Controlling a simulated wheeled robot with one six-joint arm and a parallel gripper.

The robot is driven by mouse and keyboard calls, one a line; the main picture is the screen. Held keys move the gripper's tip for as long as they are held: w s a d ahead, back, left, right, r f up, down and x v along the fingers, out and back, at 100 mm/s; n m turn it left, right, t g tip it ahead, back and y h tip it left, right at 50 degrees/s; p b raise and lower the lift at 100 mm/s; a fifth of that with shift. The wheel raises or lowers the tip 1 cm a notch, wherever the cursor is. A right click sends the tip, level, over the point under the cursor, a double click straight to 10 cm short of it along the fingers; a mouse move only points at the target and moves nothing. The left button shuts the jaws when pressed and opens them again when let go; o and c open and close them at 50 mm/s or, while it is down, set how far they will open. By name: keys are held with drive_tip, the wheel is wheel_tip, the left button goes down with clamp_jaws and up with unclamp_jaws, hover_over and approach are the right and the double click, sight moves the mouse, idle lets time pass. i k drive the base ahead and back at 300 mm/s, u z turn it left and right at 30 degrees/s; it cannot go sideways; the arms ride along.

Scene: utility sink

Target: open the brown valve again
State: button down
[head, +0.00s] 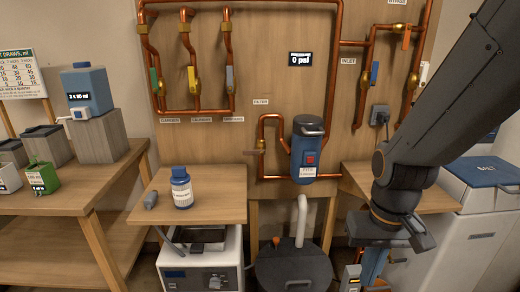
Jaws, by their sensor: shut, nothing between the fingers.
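The brown valve is on the short copper pipe by the FILTER label in the head view. Its brown handle (250,152) lies level, pointing left from the brass body (262,146), across the upright pipe. My gripper (420,240) is at the lower right, in front of the right-hand bench, well to the right of the valve and below it. It is shut and holds nothing. Its fingertips are hard to make out against the dark wrist. The pressure display (300,59) reads 0 psi.
A blue filter housing (307,150) stands just right of the valve. A blue-capped bottle (181,188) stands on the bench below. A white pipe (301,220) rises below the filter.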

sight(261, 152)
drive_tip(key=k, duration=1.3)
drive_tip(key=u, duration=0.9)
drive_tip(key=i, duration=1.45)
drive_tip(key=z, duration=0.7)
